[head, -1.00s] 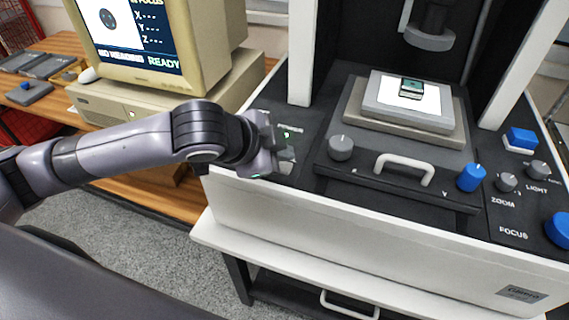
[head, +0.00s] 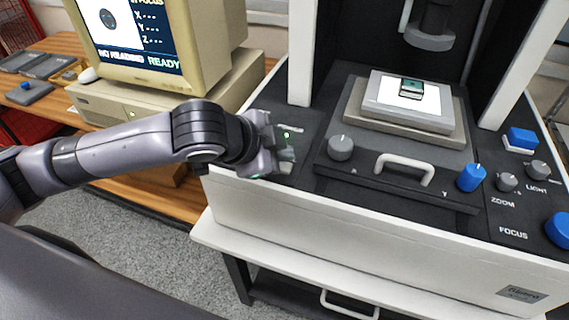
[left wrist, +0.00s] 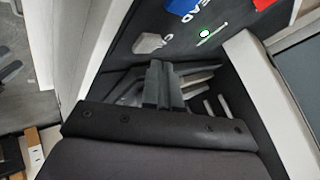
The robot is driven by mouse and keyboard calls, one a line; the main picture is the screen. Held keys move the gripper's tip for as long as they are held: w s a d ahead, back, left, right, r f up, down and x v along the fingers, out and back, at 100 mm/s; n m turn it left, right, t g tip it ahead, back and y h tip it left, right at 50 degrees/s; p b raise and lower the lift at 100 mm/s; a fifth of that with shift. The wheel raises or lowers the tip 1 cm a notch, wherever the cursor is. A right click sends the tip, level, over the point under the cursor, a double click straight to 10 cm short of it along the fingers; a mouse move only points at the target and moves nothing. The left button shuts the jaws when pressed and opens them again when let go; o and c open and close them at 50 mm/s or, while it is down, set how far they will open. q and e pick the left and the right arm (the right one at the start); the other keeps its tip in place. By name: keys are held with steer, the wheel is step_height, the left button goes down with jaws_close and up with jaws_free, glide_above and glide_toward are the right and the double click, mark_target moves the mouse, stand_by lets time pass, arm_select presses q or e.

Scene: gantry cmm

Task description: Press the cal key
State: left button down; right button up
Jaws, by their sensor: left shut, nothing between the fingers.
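The cal key appears to be the pale grey key (left wrist: 148,43) in the left wrist view, on the machine's dark panel; only a "C" of the label beside it is readable. In the head view my left arm hides this part of the panel. My left gripper (head: 284,152) is over the front left corner of the machine. In the left wrist view its fingers (left wrist: 163,75) are shut and empty, close to the grey key. I cannot tell whether they touch it. My right gripper is not in view.
A blue key (left wrist: 182,6) and a red key (left wrist: 263,3) are near a green light (left wrist: 204,32). The stage handle (head: 404,168) and grey knob (head: 340,148) stand right of my gripper. The monitor (head: 150,40) reads "READY".

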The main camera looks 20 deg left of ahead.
arm_select(q)
steer(key=shift+f, duration=0.1)
steer(key=shift+f, duration=0.3)
steer(key=shift+f, duration=0.45)
stand_by(0.8)
steer(key=shift+r, duration=0.1)
steer(key=shift+r+p, duration=0.8)
steer(key=shift+p, duration=0.4)
